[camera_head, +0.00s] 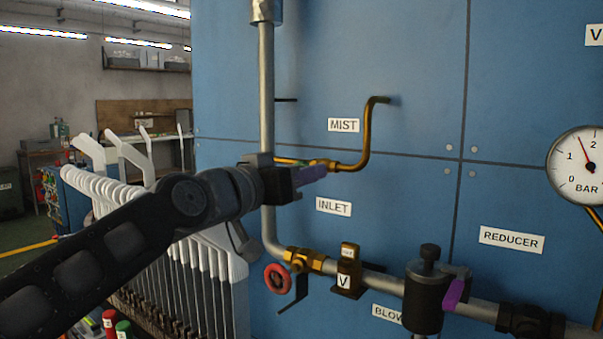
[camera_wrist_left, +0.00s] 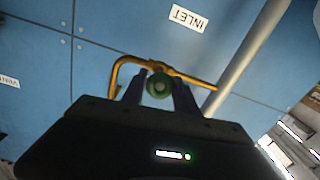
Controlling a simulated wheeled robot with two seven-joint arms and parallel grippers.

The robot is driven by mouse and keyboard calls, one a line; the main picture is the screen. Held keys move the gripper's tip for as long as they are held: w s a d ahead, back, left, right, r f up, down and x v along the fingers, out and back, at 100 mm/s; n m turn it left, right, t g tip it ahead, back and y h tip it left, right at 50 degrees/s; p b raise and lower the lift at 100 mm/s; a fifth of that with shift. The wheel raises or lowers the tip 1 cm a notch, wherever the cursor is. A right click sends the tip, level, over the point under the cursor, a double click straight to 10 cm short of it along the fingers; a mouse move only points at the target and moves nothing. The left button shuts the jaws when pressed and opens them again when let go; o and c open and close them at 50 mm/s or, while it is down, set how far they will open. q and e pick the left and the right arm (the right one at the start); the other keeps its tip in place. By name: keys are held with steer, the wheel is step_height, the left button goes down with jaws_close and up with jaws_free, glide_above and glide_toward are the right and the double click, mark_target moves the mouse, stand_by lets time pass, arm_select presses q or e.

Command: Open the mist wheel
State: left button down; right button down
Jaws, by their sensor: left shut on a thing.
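The mist wheel is a small green round knob (camera_wrist_left: 158,86) on a brass pipe (camera_wrist_left: 122,72) in the left wrist view. My left gripper (camera_wrist_left: 160,96) has one finger on each side of it and is shut on it. In the head view my left gripper (camera_head: 316,173) reaches in from the left to the brass mist pipe (camera_head: 368,135), just below the MIST label (camera_head: 343,125). The wheel is hidden behind the gripper there. How far the wheel is turned cannot be told. My right gripper is not in view.
A grey vertical pipe (camera_head: 266,90) stands close to my left gripper. Below are a red wheel (camera_head: 278,278), a brass valve (camera_head: 304,261) and a black reducer (camera_head: 424,297). A pressure gauge (camera_head: 580,166) is at the right. White sock boards (camera_head: 125,190) stand at the left.

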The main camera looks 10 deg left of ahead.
arm_select(q)
steer(key=shift+n, duration=0.3)
steer(key=n+p, duration=0.1)
steer(key=n, duration=0.4)
steer(key=shift+p, duration=0.3)
steer(key=n+p, duration=0.1)
steer(key=n, duration=0.4)
steer(key=shift+r+n+p, duration=0.1)
steer(key=shift+n+p, duration=0.2)
steer(key=shift+p, duration=0.05)
steer(key=n+p, duration=0.1)
steer(key=n, duration=0.4)
steer(key=shift+p, duration=0.3)
steer(key=n+p, duration=0.1)
steer(key=n, duration=0.4)
steer(key=shift+n, duration=0.3)
steer(key=c, duration=0.9)
jaws_free()
steer(key=shift+c, duration=0.2)
steer(key=shift+s, duration=0.1)
